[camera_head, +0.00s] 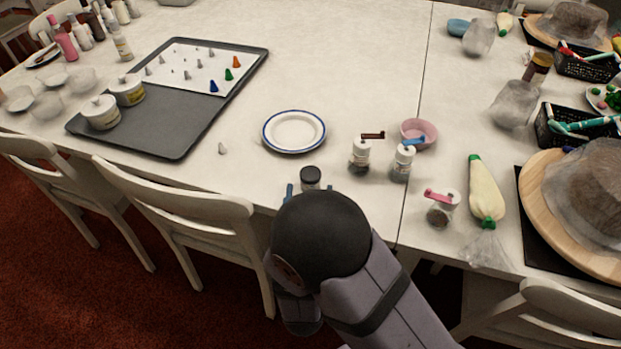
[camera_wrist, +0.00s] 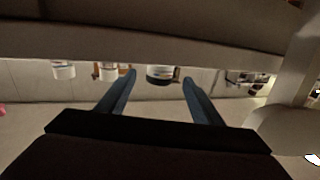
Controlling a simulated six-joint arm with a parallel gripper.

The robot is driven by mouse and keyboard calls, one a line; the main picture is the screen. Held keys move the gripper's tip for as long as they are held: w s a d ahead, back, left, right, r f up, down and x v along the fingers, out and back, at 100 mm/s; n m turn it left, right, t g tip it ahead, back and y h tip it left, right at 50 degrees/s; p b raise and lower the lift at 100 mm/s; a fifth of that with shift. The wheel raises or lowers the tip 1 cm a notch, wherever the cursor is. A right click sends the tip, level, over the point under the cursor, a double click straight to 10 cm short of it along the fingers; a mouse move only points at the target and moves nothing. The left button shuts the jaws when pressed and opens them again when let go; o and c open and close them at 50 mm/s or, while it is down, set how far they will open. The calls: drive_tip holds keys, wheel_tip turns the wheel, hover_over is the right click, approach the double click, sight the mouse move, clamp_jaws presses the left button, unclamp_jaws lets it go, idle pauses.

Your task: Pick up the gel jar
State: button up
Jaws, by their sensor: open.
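A small jar with a dark lid (camera_head: 310,174), which I take to be the gel jar, stands near the table's front edge in the head view. My gripper (camera_head: 309,190) is open, with blue fingertips showing to the left and right of the jar. My arm hides the jar's lower part there. In the wrist view, which looks upside down, the jar (camera_wrist: 160,74) appears between the two open blue fingers (camera_wrist: 159,80). Whether the fingers touch it cannot be told.
A blue-rimmed plate (camera_head: 294,131) lies behind the jar. Crank-topped jars (camera_head: 360,160) (camera_head: 402,165) (camera_head: 441,211) and a pink bowl (camera_head: 420,133) stand to the right. A grey tray (camera_head: 150,132) lies left. White chairs (camera_head: 190,207) line the front edge.

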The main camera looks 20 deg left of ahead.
sight(310, 178)
drive_tip(key=shift+p+x, duration=0.45)
drive_tip(key=shift+x, duration=2.25)
drive_tip(key=shift+r, duration=0.1)
drive_tip(key=c, duration=1.2)
